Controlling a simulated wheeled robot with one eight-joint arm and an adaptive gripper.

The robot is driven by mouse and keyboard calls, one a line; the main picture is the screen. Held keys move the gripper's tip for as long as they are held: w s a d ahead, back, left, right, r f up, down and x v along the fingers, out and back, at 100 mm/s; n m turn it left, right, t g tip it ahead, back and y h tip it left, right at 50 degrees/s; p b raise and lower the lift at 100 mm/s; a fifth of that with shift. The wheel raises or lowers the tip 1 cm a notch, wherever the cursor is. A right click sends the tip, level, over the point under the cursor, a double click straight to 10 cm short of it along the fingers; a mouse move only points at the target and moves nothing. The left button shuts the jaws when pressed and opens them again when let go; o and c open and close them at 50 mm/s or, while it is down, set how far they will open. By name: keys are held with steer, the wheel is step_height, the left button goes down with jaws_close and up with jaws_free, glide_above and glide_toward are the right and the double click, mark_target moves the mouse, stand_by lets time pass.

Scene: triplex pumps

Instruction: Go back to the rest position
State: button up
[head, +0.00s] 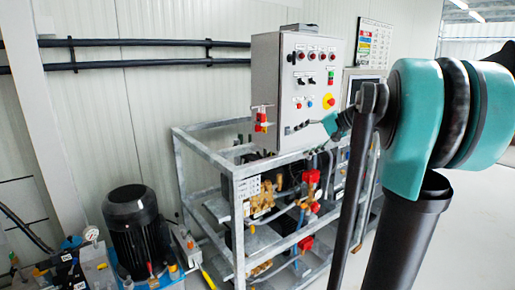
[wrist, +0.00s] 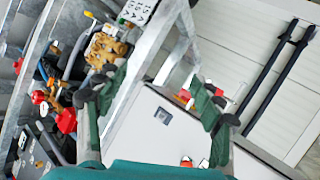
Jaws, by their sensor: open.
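My gripper (head: 337,122) is at the lower right of the grey control box (head: 285,85) in the head view, partly hidden by my own arm. In the wrist view my gripper (wrist: 158,88) has its two dark green fingers spread wide apart, with nothing held between them. The control box (wrist: 150,135) fills the space behind the fingers there, seen tilted. Whether a finger touches the box cannot be told.
A galvanised frame (head: 205,155) carries the box above a pump with brass fittings (head: 262,198) and red valves (head: 306,243). A black motor (head: 135,225) stands at the lower left. Black pipes (head: 140,42) run along the wall. Open floor (head: 455,250) lies at the right.

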steer(key=s+a+f+n+g+h, duration=0.1)
steer(key=s+f+h, duration=0.1)
steer(key=s+f, duration=0.65)
steer(key=s+a+f+n+g+h, duration=0.1)
steer(key=s+f+h, duration=0.3)
steer(key=f, duration=0.8)
steer(key=s+d+f+n+h, duration=0.1)
steer(key=s+d+f, duration=0.1)
steer(key=s+f, duration=0.4)
steer(key=s+d+f+n+h, duration=0.1)
steer(key=s+d+f+h, duration=0.1)
steer(key=s+f, duration=0.5)
steer(key=shift+s+d+n+t+h, duration=0.3)
steer(key=shift+s+n, duration=0.1)
steer(key=shift+s, duration=0.45)
steer(key=shift+a, duration=0.1)
